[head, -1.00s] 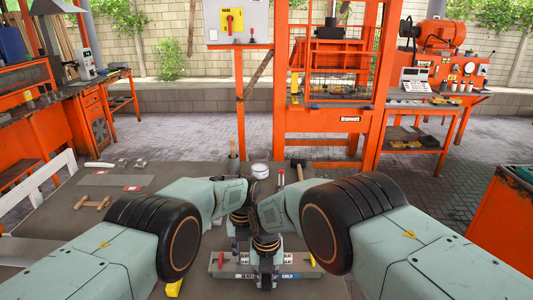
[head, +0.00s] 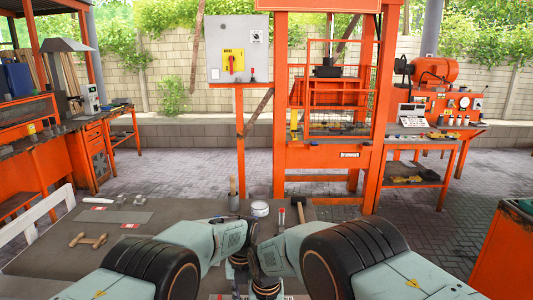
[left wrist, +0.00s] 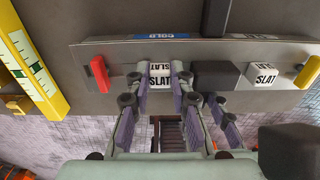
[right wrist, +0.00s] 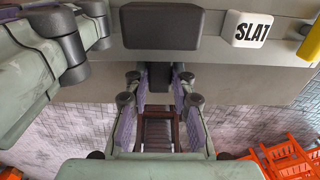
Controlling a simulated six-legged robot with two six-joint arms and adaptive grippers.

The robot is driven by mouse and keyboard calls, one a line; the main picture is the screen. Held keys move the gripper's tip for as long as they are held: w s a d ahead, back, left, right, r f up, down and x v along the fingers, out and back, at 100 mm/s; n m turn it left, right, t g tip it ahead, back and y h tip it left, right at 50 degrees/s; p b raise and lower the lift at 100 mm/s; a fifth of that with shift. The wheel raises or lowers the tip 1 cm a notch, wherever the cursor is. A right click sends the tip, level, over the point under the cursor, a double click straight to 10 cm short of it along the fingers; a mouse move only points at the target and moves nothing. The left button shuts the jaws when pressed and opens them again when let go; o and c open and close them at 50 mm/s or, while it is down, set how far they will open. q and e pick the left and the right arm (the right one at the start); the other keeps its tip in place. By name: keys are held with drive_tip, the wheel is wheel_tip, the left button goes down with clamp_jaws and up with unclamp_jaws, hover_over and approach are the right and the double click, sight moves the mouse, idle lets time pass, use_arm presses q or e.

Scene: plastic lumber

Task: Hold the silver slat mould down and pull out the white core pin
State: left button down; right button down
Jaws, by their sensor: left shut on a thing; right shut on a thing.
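The silver slat mould (left wrist: 120,65) lies across the left wrist view as a long grey bar, with a red tab (left wrist: 99,74) and a yellow tab (left wrist: 307,72). It also shows in the right wrist view (right wrist: 215,60). My left gripper (left wrist: 160,74) closes around a white block lettered SLAT on the mould. My right gripper (right wrist: 158,78) is shut on a dark part under a dark grey block (right wrist: 160,27). I cannot make out a plain white core pin; its hold is partly hidden. Another white SLAT block (right wrist: 251,29) sits to the right.
On the table (head: 60,250) lie a wooden mallet (head: 88,240), flat grey plates (head: 112,216) and a hammer (head: 300,209). A white tub (head: 260,208) stands near the far edge. An orange press stands beyond.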

use_arm(q)
drive_tip(key=shift+w+r, duration=0.1)
drive_tip(key=shift+r, duration=0.4)
use_arm(e)
drive_tip(key=shift+s+f, duration=0.25)
use_arm(q)
drive_tip(key=shift+r, duration=0.3)
idle(0.8)
drive_tip(key=shift+r, duration=3.2)
use_arm(e)
drive_tip(key=c, duration=1.6)
unclamp_jaws()
drive_tip(key=o, duration=0.5)
drive_tip(key=shift+w+r, duration=0.15)
drive_tip(key=shift+w, duration=0.05)
drive_tip(key=shift+o, duration=0.2)
drive_tip(key=shift+r, duration=0.1)
